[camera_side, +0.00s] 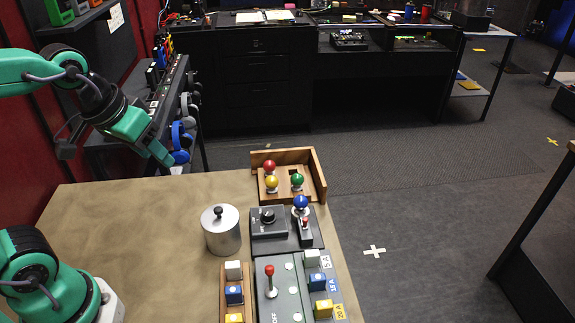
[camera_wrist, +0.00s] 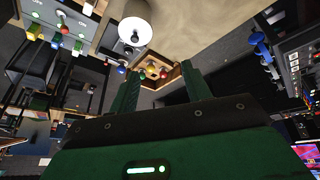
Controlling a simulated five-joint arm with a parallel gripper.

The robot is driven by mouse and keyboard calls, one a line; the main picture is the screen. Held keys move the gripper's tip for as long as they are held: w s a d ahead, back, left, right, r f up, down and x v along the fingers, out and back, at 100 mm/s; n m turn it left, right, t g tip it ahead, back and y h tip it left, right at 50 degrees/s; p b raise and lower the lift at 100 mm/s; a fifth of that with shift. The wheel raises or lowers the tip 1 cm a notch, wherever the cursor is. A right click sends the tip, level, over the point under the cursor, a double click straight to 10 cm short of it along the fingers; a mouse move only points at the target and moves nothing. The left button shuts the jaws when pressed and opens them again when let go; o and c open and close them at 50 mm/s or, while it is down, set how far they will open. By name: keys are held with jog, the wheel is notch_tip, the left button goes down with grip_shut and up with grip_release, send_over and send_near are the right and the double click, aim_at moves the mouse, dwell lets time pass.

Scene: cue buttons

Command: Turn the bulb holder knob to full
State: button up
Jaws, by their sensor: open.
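The bulb holder (camera_side: 272,232) is a dark grey box on the table with a round black knob (camera_side: 268,215) on its top left. A blue bulb (camera_side: 301,202) stands at its right side; a blue bulb also shows in the wrist view (camera_wrist: 121,70). I cannot read the knob's exact setting. My gripper (camera_side: 163,158) is raised above the table's far left part, well left of the holder and empty. In the wrist view its two green fingers (camera_wrist: 158,80) stand wide apart.
A metal canister (camera_side: 222,236) with a black top knob stands just left of the holder. A wooden tray (camera_side: 318,170) with red, yellow and green bulbs is behind it. A red-tipped lever (camera_side: 270,283) and block racks are in front. The table's left (camera_side: 130,220) is clear.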

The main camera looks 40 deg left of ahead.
jog(key=w+d+f+n+g, duration=0.1)
jog(key=w+d+f+n, duration=0.15)
jog(key=w, duration=0.25)
jog(key=w+d+f+n+g, duration=0.1)
jog(key=w+d+n+g, duration=0.15)
jog(key=w, duration=0.25)
jog(key=n+g, duration=0.1)
jog(key=n, duration=0.3)
send_near(268, 212)
jog(key=shift+w+d+f, duration=0.15)
jog(key=shift+f, duration=0.2)
jog(key=shift+f, duration=0.15)
jog(key=shift+f, duration=3.75)
jog(key=c, duration=1)
